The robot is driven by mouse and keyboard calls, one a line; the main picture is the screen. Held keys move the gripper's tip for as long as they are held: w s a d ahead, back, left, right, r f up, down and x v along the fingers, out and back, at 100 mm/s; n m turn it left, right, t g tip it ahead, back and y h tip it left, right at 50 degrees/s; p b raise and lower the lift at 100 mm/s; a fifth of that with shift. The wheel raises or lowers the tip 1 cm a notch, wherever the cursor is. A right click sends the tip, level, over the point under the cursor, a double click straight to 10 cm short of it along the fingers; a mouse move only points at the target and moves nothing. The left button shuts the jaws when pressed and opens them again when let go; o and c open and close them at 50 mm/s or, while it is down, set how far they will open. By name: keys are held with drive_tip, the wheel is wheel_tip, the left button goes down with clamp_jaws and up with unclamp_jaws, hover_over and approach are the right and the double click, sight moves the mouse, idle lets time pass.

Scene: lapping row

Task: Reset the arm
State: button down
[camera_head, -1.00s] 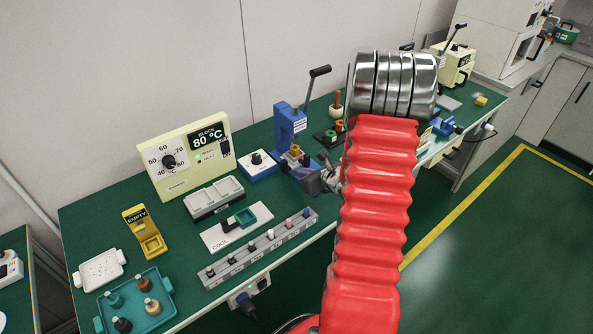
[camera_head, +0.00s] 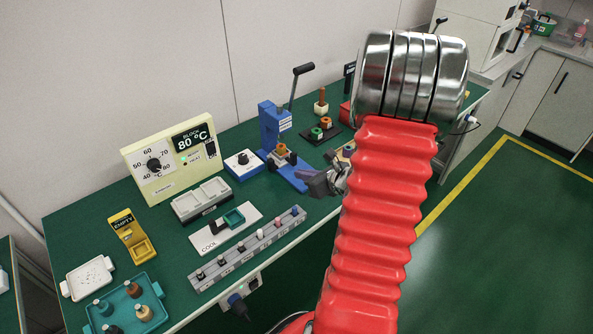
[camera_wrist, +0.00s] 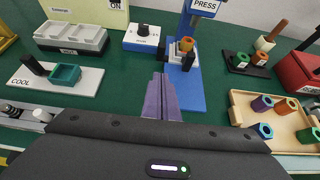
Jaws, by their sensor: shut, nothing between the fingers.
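My arm with its red ribbed sleeve stands tall at the centre right of the head view. My gripper (camera_head: 305,176) shows just left of the sleeve, in front of the blue press (camera_head: 271,128); part of the wrist is hidden behind the sleeve. In the wrist view the purple fingers of my gripper (camera_wrist: 161,82) are together with nothing between them. They point toward the base of the press (camera_wrist: 182,88), which holds an orange-topped piece (camera_wrist: 187,44). From these views I cannot tell the height of the fingers above the bench.
The green bench (camera_head: 75,230) carries a block heater (camera_head: 170,155), a cool plate (camera_head: 213,238), a grey rack (camera_head: 250,248) and a teal tray (camera_head: 125,312). A wooden tray (camera_wrist: 291,127) with coloured pieces lies right of the fingers. Open floor (camera_head: 500,260) lies right.

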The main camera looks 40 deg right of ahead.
idle(0.3)
drive_tip(key=a+n, duration=0.1)
drive_tip(key=s+a+f+n+y, duration=0.1)
drive_tip(key=a+n, duration=0.1)
drive_tip(key=a+n+g+y, duration=0.1)
drive_tip(key=shift+s+a+f, duration=0.3)
drive_tip(key=shift+a, duration=0.1)
drive_tip(key=a+n, duration=0.1)
drive_tip(key=s+a+n+y, duration=0.1)
drive_tip(key=a+n+g+y, duration=0.1)
drive_tip(key=a, duration=0.1)
drive_tip(key=shift+s+r+n, duration=0.15)
drive_tip(key=shift+r+n, duration=0.25)
drive_tip(key=s+a+r+n+g, duration=0.4)
drive_tip(key=a+n, duration=0.4)
drive_tip(key=n, duration=0.2)
drive_tip(key=s+a+r+n+g, duration=0.4)
drive_tip(key=s+a+r+n, duration=0.1)
drive_tip(key=a+n, duration=0.35)
drive_tip(key=s+a+r+n+t+h, duration=0.2)
drive_tip(key=a+r+n+t+h, duration=0.1)
drive_tip(key=a+r+n, duration=0.6)
wheel_tip(320, 180, up, 3)
drive_tip(key=shift+s+n+t, duration=0.25)
drive_tip(key=shift+n+t, duration=0.05)
drive_tip(key=shift+n, duration=0.35)
